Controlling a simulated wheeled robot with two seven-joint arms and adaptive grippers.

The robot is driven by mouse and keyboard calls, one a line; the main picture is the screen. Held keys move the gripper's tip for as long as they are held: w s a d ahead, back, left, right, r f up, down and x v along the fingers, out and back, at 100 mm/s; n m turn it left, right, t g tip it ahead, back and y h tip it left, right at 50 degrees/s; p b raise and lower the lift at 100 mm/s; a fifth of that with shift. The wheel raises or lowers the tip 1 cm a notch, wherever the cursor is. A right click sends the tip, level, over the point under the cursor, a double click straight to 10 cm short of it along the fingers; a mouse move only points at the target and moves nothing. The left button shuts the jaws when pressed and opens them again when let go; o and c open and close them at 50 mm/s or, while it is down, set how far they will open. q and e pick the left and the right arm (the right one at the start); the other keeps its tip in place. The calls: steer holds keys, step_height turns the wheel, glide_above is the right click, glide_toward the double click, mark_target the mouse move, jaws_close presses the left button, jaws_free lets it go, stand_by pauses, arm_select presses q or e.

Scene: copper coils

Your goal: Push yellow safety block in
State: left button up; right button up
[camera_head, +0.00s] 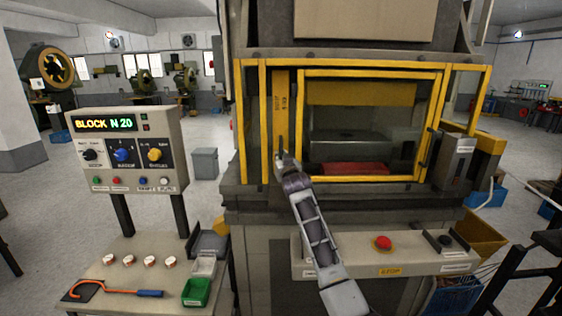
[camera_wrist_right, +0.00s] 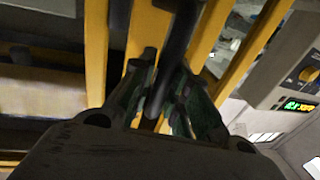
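An upright yellow panel with small dark lettering (camera_head: 282,95) stands in the left part of the press's yellow frame; I take it for the safety block. My right gripper (camera_head: 284,158) is at its lower end. In the right wrist view, the fingers of the right gripper (camera_wrist_right: 166,78) close in on both sides of a dark upright handle (camera_wrist_right: 183,30) in front of yellow bars. The fingertips look shut on this handle, partly hidden by it. My left gripper is not in view.
The press has a yellow-framed window (camera_head: 373,125) with a red part inside. A control panel (camera_head: 125,150) reading "BLOCK N 20" stands at the left. Below are a side table (camera_head: 130,255) with a green bin (camera_head: 197,291) and a console with a red stop button (camera_head: 381,243).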

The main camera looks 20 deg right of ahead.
steer(key=shift+o, duration=1.3)
steer(key=shift+w+f, duration=0.2)
steer(key=shift+f, duration=0.1)
steer(key=shift+s, duration=0.25)
steer(key=shift+s, duration=0.1)
steer(key=s+a, duration=0.1)
steer(key=s, duration=1)
steer(key=shift+s, duration=0.15)
